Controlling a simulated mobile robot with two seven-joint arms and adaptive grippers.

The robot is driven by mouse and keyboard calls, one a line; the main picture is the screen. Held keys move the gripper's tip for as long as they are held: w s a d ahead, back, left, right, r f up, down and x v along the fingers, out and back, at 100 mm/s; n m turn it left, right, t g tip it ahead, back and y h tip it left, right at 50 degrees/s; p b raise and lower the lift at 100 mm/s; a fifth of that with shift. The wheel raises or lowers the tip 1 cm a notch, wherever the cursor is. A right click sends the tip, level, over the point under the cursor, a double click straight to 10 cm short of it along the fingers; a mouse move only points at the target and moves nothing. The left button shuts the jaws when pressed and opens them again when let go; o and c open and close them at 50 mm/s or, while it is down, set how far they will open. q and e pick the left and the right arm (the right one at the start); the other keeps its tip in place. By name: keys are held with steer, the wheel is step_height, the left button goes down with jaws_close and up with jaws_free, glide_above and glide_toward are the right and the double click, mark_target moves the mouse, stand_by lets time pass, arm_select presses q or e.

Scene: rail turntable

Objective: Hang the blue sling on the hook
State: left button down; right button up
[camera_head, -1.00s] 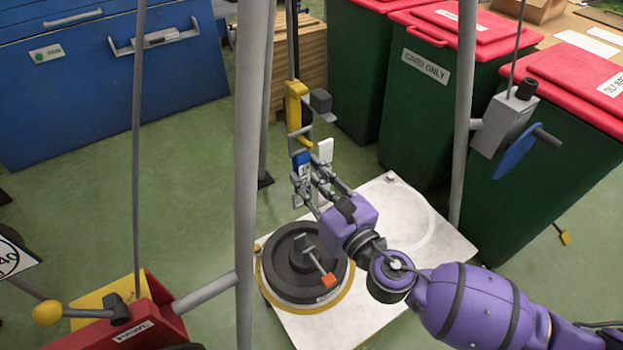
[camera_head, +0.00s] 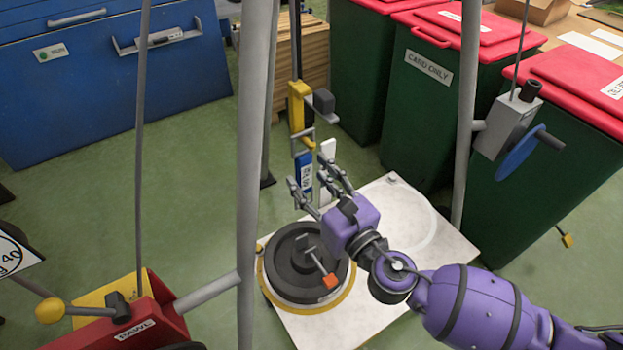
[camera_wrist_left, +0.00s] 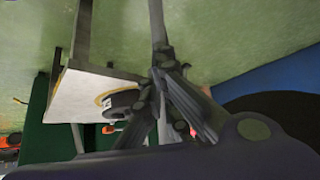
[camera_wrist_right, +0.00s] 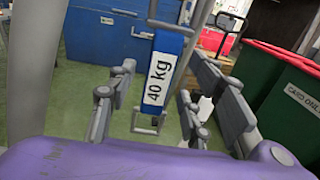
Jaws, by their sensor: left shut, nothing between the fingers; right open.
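The blue sling (camera_head: 305,171) hangs upright under the yellow hook (camera_head: 298,112), its upper grey loop (camera_head: 302,140) at the hook's lower part. I cannot tell exactly how the loop sits on the hook. In the right wrist view the sling (camera_wrist_right: 160,75) reads "40 kg", with grey loops above and below. My right gripper (camera_head: 322,190) is open, with its fingers on either side of the sling; in its wrist view there are gaps between the sling and both fingers (camera_wrist_right: 165,105). My left gripper (camera_wrist_left: 170,85) is shut and empty, seen only in its own wrist view.
A white sling (camera_head: 327,160) stands just right of the blue one. Below is a white board (camera_head: 380,290) with a black round weight (camera_head: 290,268). Grey posts (camera_head: 252,180) stand left and right. Green bins (camera_head: 430,120) with red lids stand behind at right.

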steer(key=v, duration=1.2)
